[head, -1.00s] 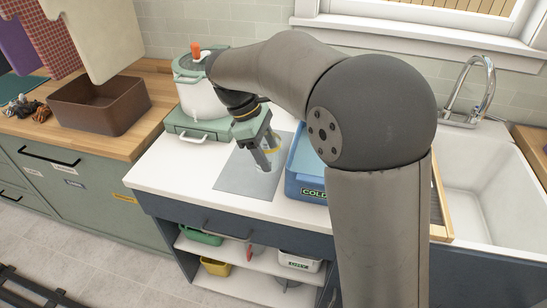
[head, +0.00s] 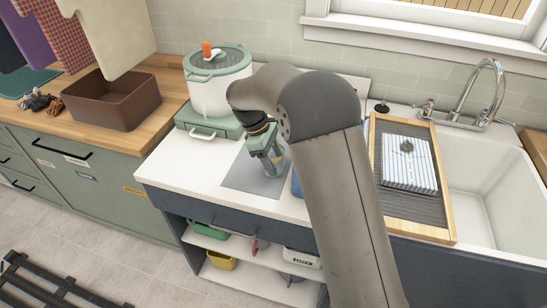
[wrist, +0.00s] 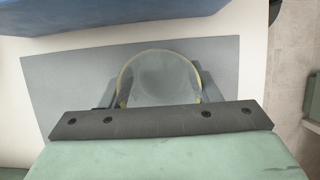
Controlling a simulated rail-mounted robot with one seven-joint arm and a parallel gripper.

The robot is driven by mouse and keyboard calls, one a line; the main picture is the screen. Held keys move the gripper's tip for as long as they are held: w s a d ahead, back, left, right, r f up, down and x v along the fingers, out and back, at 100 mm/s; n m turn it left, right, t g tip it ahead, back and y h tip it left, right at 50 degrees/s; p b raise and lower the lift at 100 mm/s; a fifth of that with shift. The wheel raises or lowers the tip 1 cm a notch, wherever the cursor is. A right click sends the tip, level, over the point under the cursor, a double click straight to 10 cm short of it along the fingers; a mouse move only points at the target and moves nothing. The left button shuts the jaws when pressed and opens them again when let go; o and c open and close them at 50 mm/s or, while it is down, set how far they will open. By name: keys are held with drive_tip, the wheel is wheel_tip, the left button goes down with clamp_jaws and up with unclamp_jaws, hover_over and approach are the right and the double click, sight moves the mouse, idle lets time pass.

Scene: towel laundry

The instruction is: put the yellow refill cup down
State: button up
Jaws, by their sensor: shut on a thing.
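The yellow refill cup (wrist: 160,78) shows in the wrist view as a see-through round cup with a yellow rim. My gripper (wrist: 160,97) is shut on it, with one finger on each side. Behind it lies the grey mat (wrist: 60,75). In the head view my gripper (head: 273,168) points down over the right part of the grey mat (head: 240,178) on the white counter. The cup is mostly hidden there by the fingers. I cannot tell whether its base touches the mat.
A blue bin (wrist: 120,17) stands close beside the mat, mostly hidden by my arm in the head view. A white pot (head: 210,97) on a green base is behind left. A wooden tray (head: 448,225) with a striped cloth (head: 408,172) lies right, next to the sink (head: 500,190).

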drive_tip(key=shift+f, duration=0.1)
drive_tip(key=o, duration=1)
drive_tip(key=shift+o, duration=0.2)
drive_tip(key=v, duration=1.2)
drive_tip(key=shift+r+b, duration=0.2)
drive_tip(key=shift+b, duration=0.2)
